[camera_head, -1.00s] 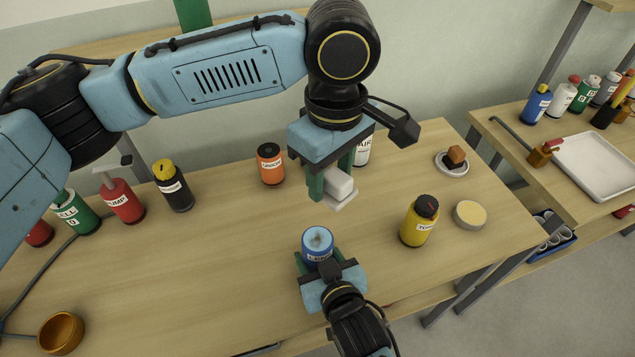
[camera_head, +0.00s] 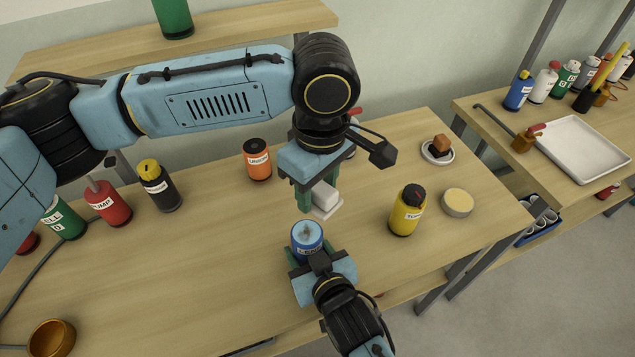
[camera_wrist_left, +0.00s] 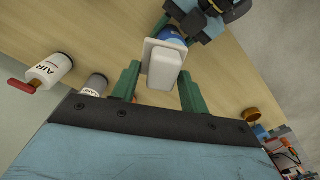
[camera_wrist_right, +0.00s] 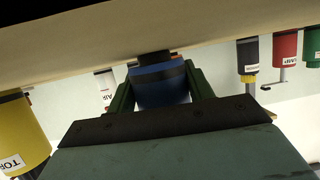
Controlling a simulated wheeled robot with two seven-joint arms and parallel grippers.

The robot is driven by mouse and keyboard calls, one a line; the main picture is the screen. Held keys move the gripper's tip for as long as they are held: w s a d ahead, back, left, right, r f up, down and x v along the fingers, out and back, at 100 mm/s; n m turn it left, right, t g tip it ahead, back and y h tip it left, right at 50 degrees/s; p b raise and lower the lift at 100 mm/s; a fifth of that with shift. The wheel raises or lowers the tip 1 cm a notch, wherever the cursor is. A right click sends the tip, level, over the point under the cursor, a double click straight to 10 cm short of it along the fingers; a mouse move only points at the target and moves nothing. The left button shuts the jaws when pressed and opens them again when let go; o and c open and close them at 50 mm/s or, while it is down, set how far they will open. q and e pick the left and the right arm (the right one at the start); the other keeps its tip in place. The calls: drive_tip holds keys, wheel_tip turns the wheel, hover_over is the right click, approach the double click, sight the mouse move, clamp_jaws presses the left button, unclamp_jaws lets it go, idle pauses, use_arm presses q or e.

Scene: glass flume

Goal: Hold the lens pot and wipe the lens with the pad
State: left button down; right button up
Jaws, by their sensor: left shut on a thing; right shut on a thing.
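The lens pot (camera_head: 307,238) is a blue, labelled pot with a pale, smudged lens on top. It stands upright near the table's front edge. My right gripper (camera_head: 312,258) is shut on it from the front; the right wrist view shows the blue pot (camera_wrist_right: 160,85) between the green fingers. The pad (camera_head: 325,197) is a white block with a wider white face. My left gripper (camera_head: 312,198) is shut on it and holds it above and just behind the pot, apart from the lens in the head view. The left wrist view shows the pad (camera_wrist_left: 164,66) covering part of the pot.
A yellow bottle (camera_head: 407,211) and a round tin (camera_head: 458,203) stand right of the pot. An orange bottle (camera_head: 257,160) stands behind. A wooden bowl (camera_head: 52,338) is at front left. A saucer (camera_head: 437,152) is at back right.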

sight(317, 224)
use_arm(q)
drive_tip(key=shift+r, duration=0.4)
drive_tip(key=shift+f, duration=3.8)
drive_tip(key=shift+s+a+f, duration=0.1)
drive_tip(key=shift+a+f, duration=0.1)
drive_tip(key=shift+a, duration=0.5)
drive_tip(key=shift+s+a, duration=0.5)
drive_tip(key=shift+a, duration=1.7)
drive_tip(key=shift+w+d, duration=0.2)
drive_tip(key=shift+d, duration=0.75)
drive_tip(key=shift+w+d, duration=0.15)
drive_tip(key=shift+d, duration=0.75)
drive_tip(key=shift+w+d, duration=0.2)
drive_tip(key=shift+d, duration=0.75)
drive_tip(key=shift+d+r, duration=0.1)
drive_tip(key=shift+d, duration=0.05)
drive_tip(key=shift+r, duration=3.95)
